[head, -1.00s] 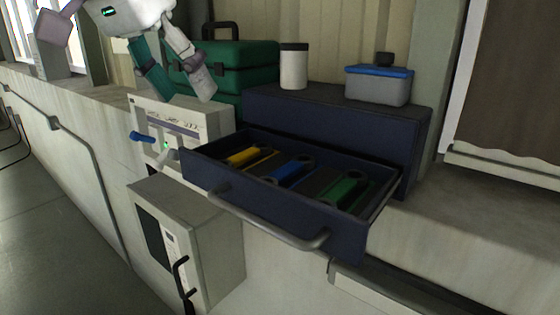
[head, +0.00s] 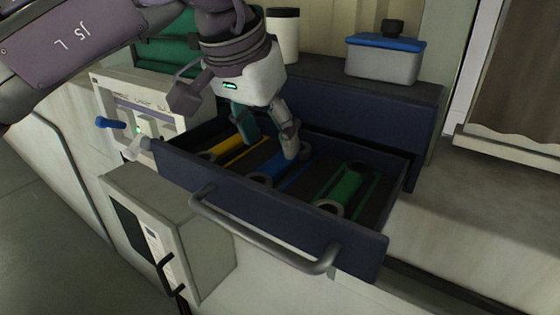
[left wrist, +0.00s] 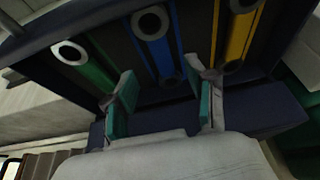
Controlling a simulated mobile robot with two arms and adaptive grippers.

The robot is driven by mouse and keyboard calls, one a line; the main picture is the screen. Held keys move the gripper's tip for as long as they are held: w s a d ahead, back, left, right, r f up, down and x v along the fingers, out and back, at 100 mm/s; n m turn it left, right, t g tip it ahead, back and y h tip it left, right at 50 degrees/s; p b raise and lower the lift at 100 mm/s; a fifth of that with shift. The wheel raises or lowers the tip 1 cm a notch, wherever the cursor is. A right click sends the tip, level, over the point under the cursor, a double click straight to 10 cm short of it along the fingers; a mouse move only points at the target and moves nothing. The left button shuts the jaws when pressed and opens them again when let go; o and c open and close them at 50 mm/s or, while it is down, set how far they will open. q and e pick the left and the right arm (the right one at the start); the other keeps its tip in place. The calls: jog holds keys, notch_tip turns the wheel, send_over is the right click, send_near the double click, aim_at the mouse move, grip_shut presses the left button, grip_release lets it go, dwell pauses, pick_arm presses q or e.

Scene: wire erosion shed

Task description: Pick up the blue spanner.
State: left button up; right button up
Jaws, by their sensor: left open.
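The blue spanner (head: 269,171) lies in the middle of the open drawer (head: 285,210), between the yellow spanner (head: 238,149) and the green spanner (head: 343,187). My left gripper (head: 268,138) is open and empty, pointing down at the drawer, with its fingers partly covering the blue spanner's far part. In the left wrist view, the blue spanner (left wrist: 155,45) runs between the two spread fingers of the left gripper (left wrist: 165,84). I cannot tell exactly how high the fingertips are above it. My right gripper is not in view.
The drawer's front handle (head: 260,236) sticks out toward me. A grey box with a blue lid (head: 383,60) and a white canister (head: 283,36) stand behind. A green case (head: 170,50) is behind my arm. The bench right of the drawer is bare.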

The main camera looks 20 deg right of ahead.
aim_at(279, 162)
pick_arm(q)
jog(key=x, duration=0.1)
jog(key=p+x, duration=0.2)
jog(key=x, duration=0.1)
jog(key=shift+w, duration=0.25)
jog(key=shift+w+d+f, duration=0.15)
jog(key=shift+d+f, duration=0.05)
jog(key=shift+f, duration=0.25)
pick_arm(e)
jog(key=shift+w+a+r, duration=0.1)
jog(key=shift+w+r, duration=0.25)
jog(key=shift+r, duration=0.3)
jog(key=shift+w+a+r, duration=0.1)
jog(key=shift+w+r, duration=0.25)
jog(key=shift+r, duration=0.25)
pick_arm(q)
grip_shut()
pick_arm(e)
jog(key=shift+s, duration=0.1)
